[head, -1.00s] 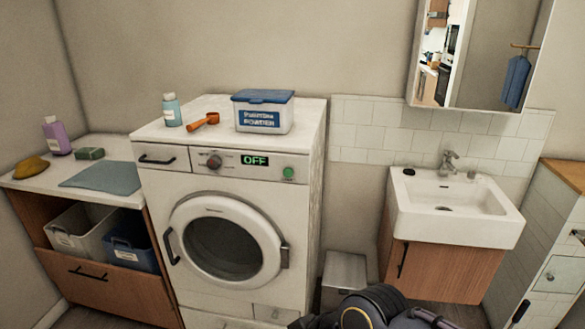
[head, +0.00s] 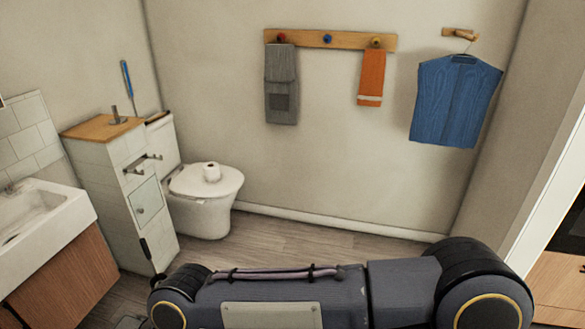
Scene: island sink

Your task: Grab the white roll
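A small white roll (head: 212,174) stands upright on the closed lid of the white toilet (head: 205,196), left of the middle in the head view. A dark hole shows in its top. My own dark arm links cross the bottom of the view, well in front of the toilet. Neither gripper shows in the head view, and nothing is seen touching the roll.
A tiled cabinet (head: 122,185) with a wooden top stands left of the toilet, beside the white sink (head: 40,212). The wooden floor (head: 300,245) right of the toilet is clear. Towels and a blue garment (head: 455,100) hang on the back wall.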

